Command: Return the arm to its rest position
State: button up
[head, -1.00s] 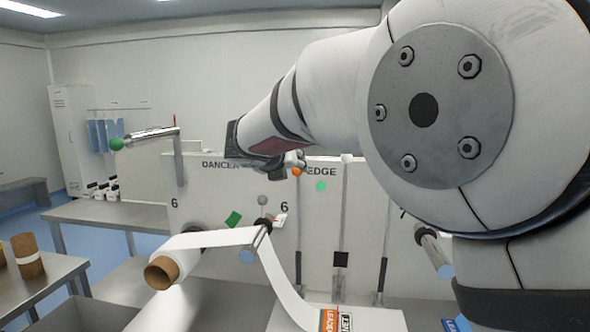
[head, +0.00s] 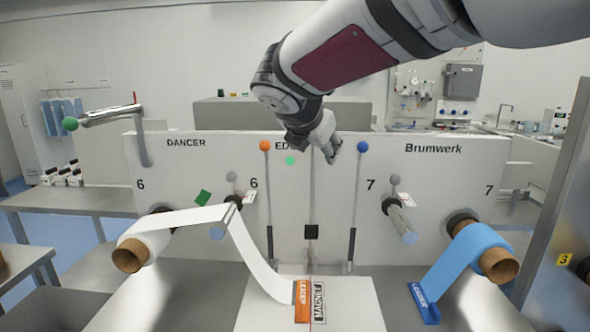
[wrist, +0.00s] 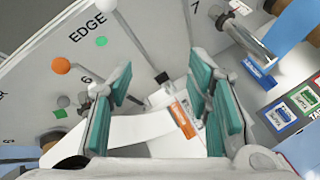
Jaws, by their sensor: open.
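My arm reaches in from the upper right of the head view. My gripper (head: 332,150) hangs in front of the machine's white back panel (head: 220,160), near the "EDGE" lettering. In the wrist view my gripper (wrist: 165,105) shows its two teal-padded fingers spread apart with nothing between them. Beyond the fingers a white web (wrist: 130,128) and an orange label (wrist: 183,118) are visible below. The gripper appears clear of the panel and the web.
A white web roll (head: 150,243) is on the left and a blue web roll (head: 470,250) on the right. Orange-knobbed (head: 264,146) and blue-knobbed (head: 362,147) levers stand near the gripper. A dancer bar (head: 110,115) juts out at upper left. A steel table (head: 80,202) stands at left.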

jog(key=s+d+f+m+g, duration=0.2)
jog(key=s+d+m, duration=0.5)
jog(key=s, duration=0.1)
jog(key=s+d+f+m+g, duration=0.1)
jog(key=s+d+f+m, duration=0.1)
jog(key=s+d+m, duration=0.5)
jog(key=s+f+m+g+y, duration=0.1)
jog(key=s+f+m, duration=0.2)
jog(key=s+m, duration=0.4)
jog(key=s+f+m+g+y, duration=0.1)
jog(key=s+f+m+y, duration=0.1)
jog(key=s+f+m, duration=0.2)
jog(key=s+d+m, duration=0.1)
jog(key=s+m, duration=0.2)
jog(key=s, duration=0.4)
jog(key=shift+s+f, duration=0.3)
jog(key=shift+s, duration=0.1)
